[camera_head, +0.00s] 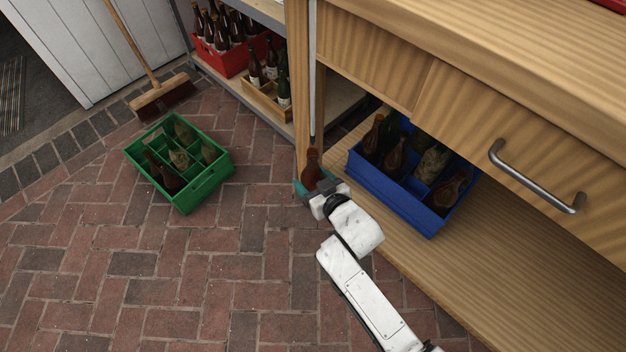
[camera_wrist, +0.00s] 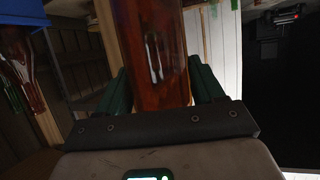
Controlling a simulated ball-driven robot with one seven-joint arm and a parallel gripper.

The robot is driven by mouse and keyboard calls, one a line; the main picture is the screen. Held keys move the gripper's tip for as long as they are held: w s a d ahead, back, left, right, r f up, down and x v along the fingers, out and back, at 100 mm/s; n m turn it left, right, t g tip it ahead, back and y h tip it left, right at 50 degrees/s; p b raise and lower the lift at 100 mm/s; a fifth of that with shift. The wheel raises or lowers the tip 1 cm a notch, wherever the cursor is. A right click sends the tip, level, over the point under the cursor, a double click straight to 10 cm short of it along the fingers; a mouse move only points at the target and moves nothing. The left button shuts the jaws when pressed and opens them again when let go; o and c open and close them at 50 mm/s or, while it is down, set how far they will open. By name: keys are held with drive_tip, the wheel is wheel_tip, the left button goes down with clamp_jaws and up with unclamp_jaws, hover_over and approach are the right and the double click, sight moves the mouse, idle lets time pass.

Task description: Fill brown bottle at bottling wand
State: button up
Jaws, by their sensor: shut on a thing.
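My gripper (camera_head: 316,187) is shut on a brown bottle (camera_head: 312,170), held beside the wooden bench's leg. The bottle looks upright, with its neck up. In the wrist view the brown glass (camera_wrist: 150,45) stands between my two dark green fingers; its top is out of the picture. The bottling wand appears to be the thin pale upright tube (camera_head: 313,75) next to the bench post. Its lower end comes down in line with the bottle's neck. I cannot tell whether it is inside the neck, or how full the bottle is.
A blue crate (camera_head: 398,202) with several brown bottles stands on the bench's low shelf, right of my gripper. A green crate (camera_head: 190,200) with bottles sits on the brick floor. A red crate (camera_head: 222,62), a wooden box (camera_head: 263,100) and a broom (camera_head: 160,95) are behind.

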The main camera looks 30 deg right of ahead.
sight(314, 109)
drive_tip(key=shift+r+p, duration=2.6)
drive_tip(key=shift+r, duration=0.4)
drive_tip(key=shift+r, duration=0.1)
drive_tip(key=shift+r+p, duration=8)
drive_tip(key=shift+r, duration=0.7)
drive_tip(key=shift+r+p, duration=0.7)
drive_tip(key=shift+r, duration=0.15)
